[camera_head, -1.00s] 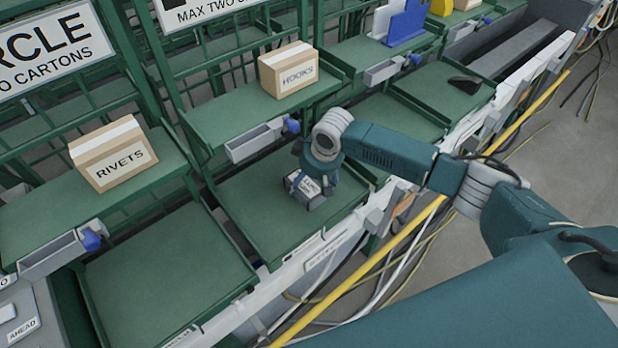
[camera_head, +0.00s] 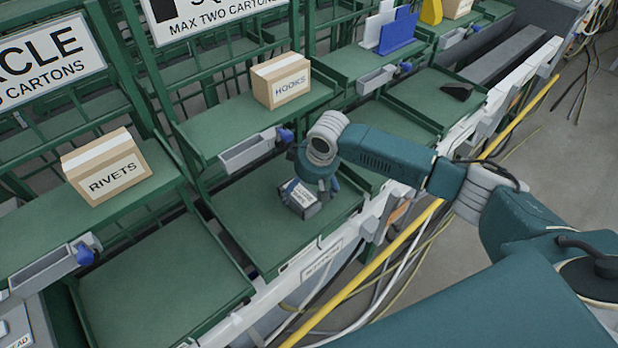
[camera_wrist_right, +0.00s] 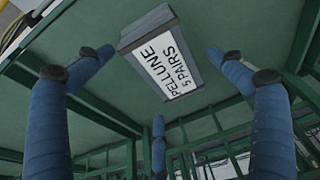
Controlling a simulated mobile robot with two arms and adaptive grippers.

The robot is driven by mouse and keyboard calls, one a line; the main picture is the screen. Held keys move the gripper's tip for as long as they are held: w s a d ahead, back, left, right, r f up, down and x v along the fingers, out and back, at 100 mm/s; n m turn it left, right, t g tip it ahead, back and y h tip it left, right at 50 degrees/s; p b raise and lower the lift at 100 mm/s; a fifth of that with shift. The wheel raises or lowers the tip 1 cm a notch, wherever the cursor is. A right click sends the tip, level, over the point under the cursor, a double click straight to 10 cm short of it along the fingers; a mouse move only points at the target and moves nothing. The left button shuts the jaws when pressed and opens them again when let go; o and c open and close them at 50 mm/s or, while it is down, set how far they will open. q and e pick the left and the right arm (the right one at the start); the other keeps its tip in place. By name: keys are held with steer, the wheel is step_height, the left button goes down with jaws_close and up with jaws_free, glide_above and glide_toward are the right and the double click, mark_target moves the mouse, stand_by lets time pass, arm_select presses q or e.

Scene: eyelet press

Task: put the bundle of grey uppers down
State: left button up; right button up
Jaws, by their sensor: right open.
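The bundle of grey uppers (camera_head: 301,201) sits on the green tray (camera_head: 250,195) of the lower shelf in the head view. It is a small grey block with a white label and blue at its side. In the right wrist view the bundle (camera_wrist_right: 160,52) shows its label, "PELLUNE 5 PAIRS". My right gripper (camera_head: 322,192) is just beside and above it in the head view. In the wrist view its blue fingers (camera_wrist_right: 160,78) are spread open, with gaps between them and the bundle. My left gripper is not in view.
A RIVETS carton (camera_head: 106,166) and a HOOKS carton (camera_head: 281,81) stand on the upper shelves. A grey bin (camera_head: 248,150) hangs at the shelf edge behind the bundle. The lower tray to the left (camera_head: 160,285) is empty. A dark object (camera_head: 457,91) lies on the far tray.

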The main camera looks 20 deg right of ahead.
steer(key=b+v, duration=0.1)
steer(key=v, duration=0.9)
steer(key=shift+s+d+f, duration=0.1)
steer(key=shift+s, duration=0.05)
